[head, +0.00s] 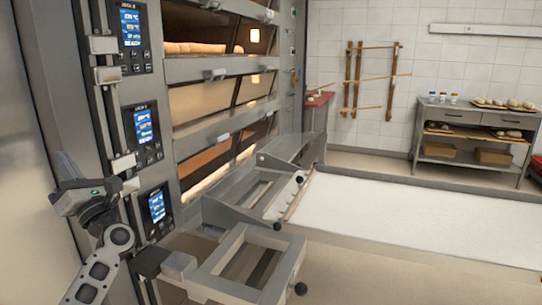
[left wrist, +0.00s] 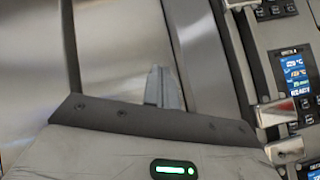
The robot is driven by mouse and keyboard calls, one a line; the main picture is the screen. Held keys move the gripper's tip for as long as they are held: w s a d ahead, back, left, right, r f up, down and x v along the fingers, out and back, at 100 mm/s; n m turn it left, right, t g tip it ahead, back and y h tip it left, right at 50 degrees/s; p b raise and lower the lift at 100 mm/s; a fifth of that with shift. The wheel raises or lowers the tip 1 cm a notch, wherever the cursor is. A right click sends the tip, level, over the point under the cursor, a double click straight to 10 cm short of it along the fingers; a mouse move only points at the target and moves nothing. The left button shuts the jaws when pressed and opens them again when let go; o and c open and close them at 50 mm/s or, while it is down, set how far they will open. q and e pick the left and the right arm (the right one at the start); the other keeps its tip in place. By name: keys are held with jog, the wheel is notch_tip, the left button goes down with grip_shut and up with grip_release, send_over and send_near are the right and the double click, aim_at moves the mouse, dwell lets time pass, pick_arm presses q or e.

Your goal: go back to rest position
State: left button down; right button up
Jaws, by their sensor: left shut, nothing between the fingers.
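My left gripper (head: 72,170) is at the left of the head view, raised in front of the steel side of the deck oven, left of its control panels. Its fingers also show in the left wrist view (left wrist: 163,88), closed together with nothing between them. The deck oven (head: 222,70) stands behind it with several stacked decks and lit control screens (head: 146,125). My right gripper is in neither view.
A loader with a white belt (head: 420,215) and a grey metal frame (head: 240,262) stands in front of the oven. Loaves (head: 195,48) lie in the upper deck. A steel side table (head: 470,135) stands at the back right. Tan floor is open at the lower right.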

pick_arm(q)
jog(key=w+d+f+m+t+h, duration=0.2)
jog(key=w+d+m+t+h, duration=0.35)
jog(key=m+h, duration=0.9)
jog(key=w+d+f+m+t+h, duration=0.2)
jog(key=w+d+m+t+h, duration=0.45)
jog(key=m, duration=1.35)
notch_tip(320, 180, down, 12)
jog(key=f+m+g, duration=0.1)
jog(key=m+g, duration=0.7)
jog(key=m, duration=0.3)
jog(key=s+d+f+g+h, duration=0.1)
jog(key=s+d+f+h, duration=0.1)
jog(key=s+d+f, duration=0.5)
jog(key=s+d+f+g+h, duration=0.15)
jog(key=s+d+f, duration=0.35)
jog(key=s+f, duration=0.5)
jog(key=s+d+f+g+h, duration=0.1)
jog(key=s+d, duration=0.3)
jog(key=s, duration=0.6)
jog(key=s+d+f+g+h, duration=0.1)
jog(key=s+d+f+h, duration=0.1)
jog(key=s, duration=0.8)
jog(key=shift+d, duration=0.9)
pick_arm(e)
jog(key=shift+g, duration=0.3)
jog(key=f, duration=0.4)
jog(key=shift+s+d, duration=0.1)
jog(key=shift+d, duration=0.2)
